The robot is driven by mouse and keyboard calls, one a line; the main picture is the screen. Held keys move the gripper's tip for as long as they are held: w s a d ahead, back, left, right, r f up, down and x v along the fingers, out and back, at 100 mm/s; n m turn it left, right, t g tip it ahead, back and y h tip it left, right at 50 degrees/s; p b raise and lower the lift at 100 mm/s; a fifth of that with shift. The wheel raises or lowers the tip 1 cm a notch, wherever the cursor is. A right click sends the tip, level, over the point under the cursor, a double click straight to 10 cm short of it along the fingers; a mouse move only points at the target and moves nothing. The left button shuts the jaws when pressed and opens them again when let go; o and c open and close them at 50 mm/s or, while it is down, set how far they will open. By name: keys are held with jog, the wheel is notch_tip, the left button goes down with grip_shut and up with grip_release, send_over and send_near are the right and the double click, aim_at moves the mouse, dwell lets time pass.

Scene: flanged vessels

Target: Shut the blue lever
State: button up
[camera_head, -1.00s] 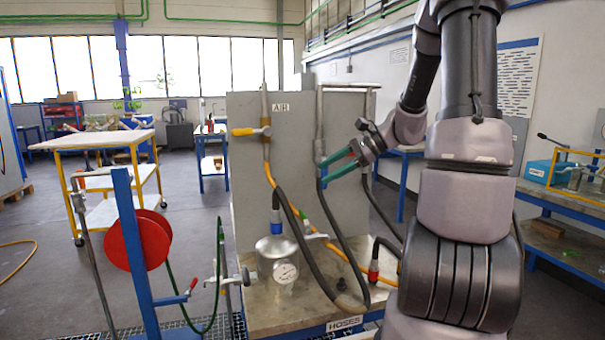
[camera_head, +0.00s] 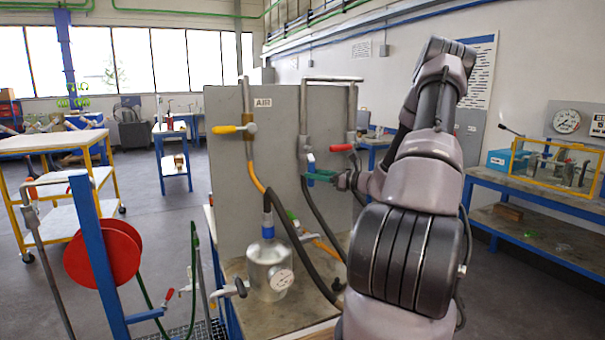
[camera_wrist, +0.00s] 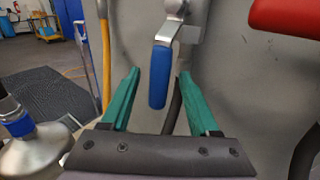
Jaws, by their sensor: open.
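The blue lever (camera_head: 311,163) is on a valve of the upright pipe at the middle of the grey panel. It points down, and in the wrist view the blue lever (camera_wrist: 159,76) hangs from its metal valve stem. My gripper (camera_head: 314,176) is at the lever's lower part. In the wrist view my gripper (camera_wrist: 158,82) is open, with one green finger on each side of the blue handle. Gaps show between the handle and both fingers.
A red lever (camera_head: 342,147) sits close on the right, also in the wrist view (camera_wrist: 287,17). A yellow lever (camera_head: 226,129) is on the left pipe. A metal vessel with a gauge (camera_head: 269,269) and hoses stand below. The grey panel (camera_head: 280,124) is close behind.

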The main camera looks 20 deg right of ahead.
jog(key=shift+x, duration=2.65)
grip_shut()
